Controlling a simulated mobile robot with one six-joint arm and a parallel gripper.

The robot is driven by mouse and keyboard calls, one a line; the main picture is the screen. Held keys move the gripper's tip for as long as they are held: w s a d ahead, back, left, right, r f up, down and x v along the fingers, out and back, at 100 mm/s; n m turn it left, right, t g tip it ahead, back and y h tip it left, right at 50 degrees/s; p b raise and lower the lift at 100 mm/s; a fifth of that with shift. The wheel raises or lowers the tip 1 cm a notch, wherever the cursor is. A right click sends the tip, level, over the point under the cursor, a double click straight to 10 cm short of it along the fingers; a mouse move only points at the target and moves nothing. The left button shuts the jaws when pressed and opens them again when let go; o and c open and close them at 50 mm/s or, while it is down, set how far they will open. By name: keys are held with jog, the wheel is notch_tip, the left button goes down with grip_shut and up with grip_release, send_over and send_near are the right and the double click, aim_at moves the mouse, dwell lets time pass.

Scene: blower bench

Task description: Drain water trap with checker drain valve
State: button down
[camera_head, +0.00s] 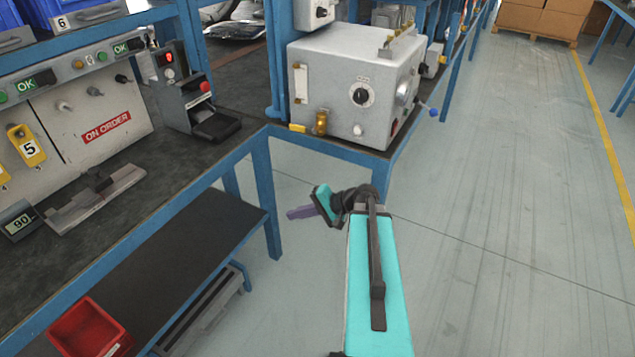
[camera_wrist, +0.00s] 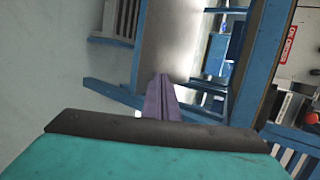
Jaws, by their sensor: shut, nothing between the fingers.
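The checker is a grey metal box (camera_head: 350,85) with a black dial (camera_head: 361,96), standing on the bench corner. A small brass fitting (camera_head: 321,122) sits low on its front, beside a yellow piece (camera_head: 298,128); I cannot tell for sure whether either is the water trap or drain valve. A blue-tipped lever (camera_head: 431,110) sticks out low on the box's right side. My gripper (camera_head: 300,212) is shut and empty, with purple fingers, in the air in front of and below the bench corner, apart from the checker. The fingers also show in the wrist view (camera_wrist: 161,98).
A dark bench top (camera_head: 235,150) on blue legs runs left of the checker, with a black device (camera_head: 190,95) on it. A lower shelf (camera_head: 170,245) and a red bin (camera_head: 88,330) lie below left. The floor (camera_head: 500,200) to the right is clear.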

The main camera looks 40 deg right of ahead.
jog(key=s+a+f+n+g+h, duration=0.1)
jog(key=s+a+f+n+g, duration=0.3)
jog(key=a+f, duration=0.65)
jog(key=s+a+f+n+g, duration=0.1)
jog(key=s+a+f+g, duration=0.5)
jog(key=a+f, duration=0.4)
jog(key=s+a+f+n+g+h, duration=0.1)
jog(key=s+f+n+g+h, duration=0.1)
jog(key=s+f, duration=0.4)
jog(key=s+a+f+n+g+h, duration=0.1)
jog(key=s+f+n+h, duration=0.3)
jog(key=s, duration=0.8)
notch_tip(320, 180, down, 2)
jog(key=shift+a+f+n+g+h, duration=0.1)
jog(key=shift+a+n+g+h, duration=0.25)
jog(key=shift+a, duration=0.25)
